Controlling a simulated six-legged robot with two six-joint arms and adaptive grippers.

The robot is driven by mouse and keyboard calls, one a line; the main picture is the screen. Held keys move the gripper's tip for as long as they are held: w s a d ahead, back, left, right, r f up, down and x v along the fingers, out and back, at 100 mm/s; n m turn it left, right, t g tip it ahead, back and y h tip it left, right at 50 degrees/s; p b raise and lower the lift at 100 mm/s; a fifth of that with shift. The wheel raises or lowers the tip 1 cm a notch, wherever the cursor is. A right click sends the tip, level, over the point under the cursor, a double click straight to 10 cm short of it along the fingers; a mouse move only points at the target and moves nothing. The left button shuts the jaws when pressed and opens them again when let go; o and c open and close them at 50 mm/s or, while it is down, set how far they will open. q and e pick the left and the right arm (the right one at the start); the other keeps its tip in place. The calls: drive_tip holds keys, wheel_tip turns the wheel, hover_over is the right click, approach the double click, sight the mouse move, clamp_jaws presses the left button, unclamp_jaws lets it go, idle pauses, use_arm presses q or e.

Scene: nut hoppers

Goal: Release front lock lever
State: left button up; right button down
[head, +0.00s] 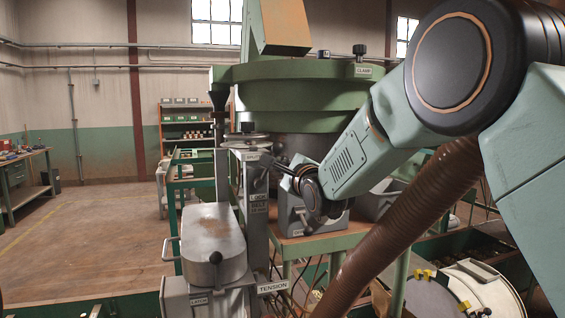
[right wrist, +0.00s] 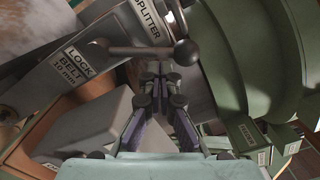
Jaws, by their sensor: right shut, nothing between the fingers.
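A dark lever with a round ball knob (right wrist: 187,52) lies across the grey post between the LOCK BELT and SPLITTER labels in the right wrist view. I take it as the front lock lever; in the head view it is small and hard to separate from the gripper. My right gripper (right wrist: 159,72) is shut and empty, its fingertips close below the lever near the ball knob. Whether they touch it I cannot tell. In the head view the right gripper (head: 278,166) reaches in from the right beside the grey post (head: 256,225). My left gripper is not in view.
A green round hopper (head: 290,95) stands behind the post, with a CLAMP knob (head: 360,50). A grey metal housing (head: 213,235) with a black knob is left of the post. Open floor lies to the left.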

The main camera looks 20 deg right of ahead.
drive_tip(key=shift+w+d+f, duration=0.2)
drive_tip(key=shift+w+f, duration=0.05)
drive_tip(key=shift+w, duration=0.3)
drive_tip(key=shift+s+a+r, duration=0.25)
drive_tip(key=shift+s, duration=0.1)
drive_tip(key=shift+w+n, duration=0.3)
drive_tip(key=shift+n, duration=0.1)
